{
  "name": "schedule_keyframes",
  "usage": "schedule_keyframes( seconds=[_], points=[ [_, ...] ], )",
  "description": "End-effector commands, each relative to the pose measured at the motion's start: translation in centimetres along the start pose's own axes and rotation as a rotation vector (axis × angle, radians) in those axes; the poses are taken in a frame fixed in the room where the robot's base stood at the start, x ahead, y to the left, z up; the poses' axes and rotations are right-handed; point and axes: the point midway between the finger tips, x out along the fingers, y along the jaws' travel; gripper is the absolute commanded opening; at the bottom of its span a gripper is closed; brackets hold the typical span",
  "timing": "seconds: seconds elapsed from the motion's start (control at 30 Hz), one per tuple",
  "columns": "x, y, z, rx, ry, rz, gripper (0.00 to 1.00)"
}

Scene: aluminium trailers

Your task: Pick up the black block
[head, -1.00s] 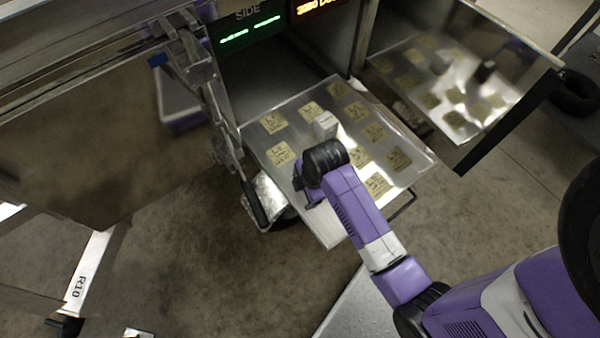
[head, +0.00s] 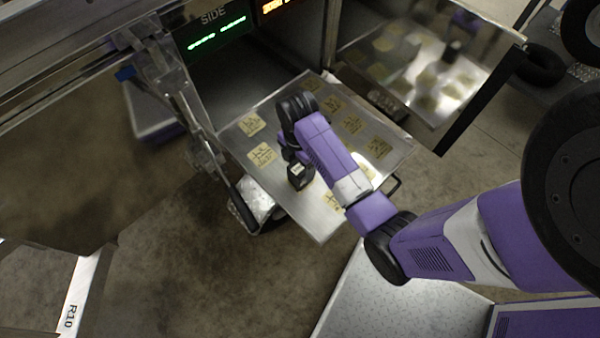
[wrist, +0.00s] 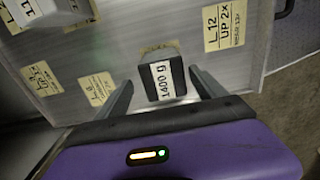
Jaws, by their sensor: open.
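The black block (wrist: 162,80) has a white label reading "1400 g". In the wrist view it sits on the metal tray, partly over a yellow label, between the fingertips of my open gripper (wrist: 161,77). A gap shows on each side, and neither finger clearly touches it. In the head view the black block (head: 300,176) shows beside my purple arm, near the middle of the tray (head: 322,226). My fingers are mostly hidden by my wrist there.
A pale block (wrist: 32,10) stands at the wrist view's upper left. Several flat yellow labels, one reading "L12" (wrist: 225,27), lie on the tray. A reflective panel (head: 425,75) stands to the tray's right, and a metal frame (head: 180,85) to its left.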

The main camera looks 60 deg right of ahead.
Motion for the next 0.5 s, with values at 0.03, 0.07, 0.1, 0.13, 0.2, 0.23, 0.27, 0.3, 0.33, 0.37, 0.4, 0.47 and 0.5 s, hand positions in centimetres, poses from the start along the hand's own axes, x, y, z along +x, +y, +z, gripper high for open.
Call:
schedule_keyframes(
  seconds=[0.03, 0.07, 0.1, 0.13, 0.2, 0.23, 0.27, 0.3, 0.33, 0.37, 0.4, 0.47, 0.5],
  points=[
    [0.6, -0.1, 0.0, 0.001, 0.0, -0.002, 0.8],
    [0.8, -0.2, 0.1, 0.002, 0.0, -0.002, 0.8],
    [1.3, -0.3, 0.1, 0.003, 0.0, -0.002, 0.8],
    [1.8, -0.4, 0.2, 0.003, 0.001, -0.002, 0.8],
    [2.8, -0.6, 0.3, 0.004, 0.0, -0.002, 0.8],
    [3.3, -0.7, 0.3, 0.004, 0.001, -0.003, 0.8],
    [3.7, -0.7, 0.3, 0.003, 0.0, -0.002, 0.8],
    [4.2, -0.7, 0.3, 0.002, 0.0, -0.001, 0.8],
    [4.5, -0.7, 0.3, 0.003, 0.0, -0.001, 0.8],
    [4.8, -0.6, 0.3, 0.003, 0.0, 0.0, 0.8],
    [5.0, -0.6, 0.3, 0.002, 0.0, 0.001, 0.8],
    [5.3, -0.6, 0.3, 0.002, 0.0, 0.001, 0.8],
    [5.3, -0.6, 0.3, 0.002, 0.0, 0.001, 0.8]
  ],
)
